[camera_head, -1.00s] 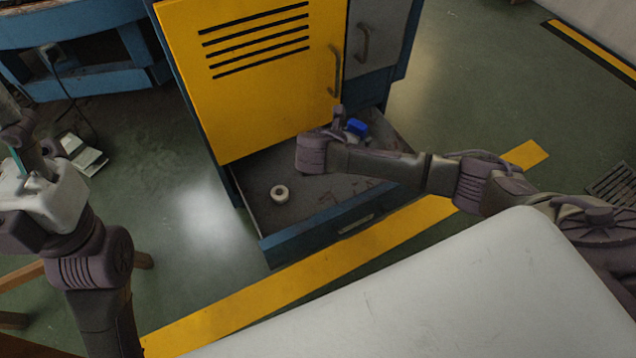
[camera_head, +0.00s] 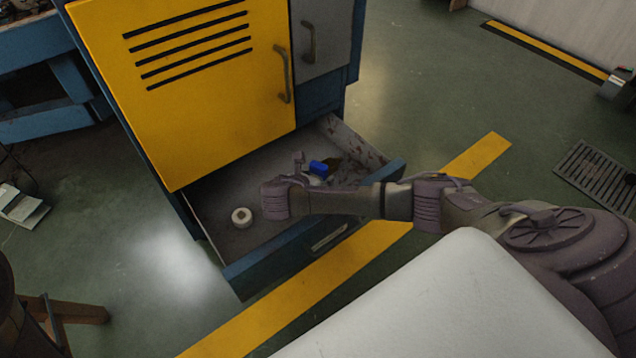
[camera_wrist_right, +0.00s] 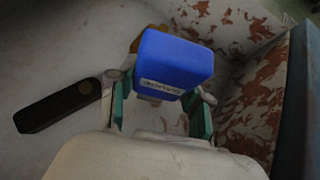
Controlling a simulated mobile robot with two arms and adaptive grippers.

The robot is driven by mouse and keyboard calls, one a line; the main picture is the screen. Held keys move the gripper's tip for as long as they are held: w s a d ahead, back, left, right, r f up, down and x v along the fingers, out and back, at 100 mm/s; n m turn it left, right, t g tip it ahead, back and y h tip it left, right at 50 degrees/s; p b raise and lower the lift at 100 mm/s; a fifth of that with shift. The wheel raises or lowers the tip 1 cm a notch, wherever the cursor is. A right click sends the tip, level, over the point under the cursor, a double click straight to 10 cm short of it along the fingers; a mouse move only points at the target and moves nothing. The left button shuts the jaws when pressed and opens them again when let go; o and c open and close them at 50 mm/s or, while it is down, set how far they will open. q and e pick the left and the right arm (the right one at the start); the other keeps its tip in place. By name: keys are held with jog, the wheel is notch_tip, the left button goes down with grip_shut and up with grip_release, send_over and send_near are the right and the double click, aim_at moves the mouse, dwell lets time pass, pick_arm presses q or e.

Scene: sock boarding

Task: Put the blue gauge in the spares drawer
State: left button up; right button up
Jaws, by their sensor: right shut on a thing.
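The blue gauge (camera_head: 318,167) is a small block; in the right wrist view the gauge (camera_wrist_right: 175,62) shows a pale label on its near side. My right gripper (camera_head: 311,174) is shut on it, with green-padded fingers (camera_wrist_right: 162,97) on either side. Gripper and gauge are over the inside of the open drawer (camera_head: 260,267), toward its right part. I cannot tell whether the gauge touches the drawer floor. My left gripper is out of view.
A white roll (camera_head: 241,217) lies in the drawer's left part. A dark bar with a brass spot (camera_wrist_right: 60,106) lies on its floor in the wrist view. The yellow cabinet door (camera_head: 190,100) above is shut. A white surface (camera_head: 450,300) fills the front.

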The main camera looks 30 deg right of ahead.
dwell(0.3)
jog(key=o, duration=1.2)
jog(key=shift+f, duration=0.1)
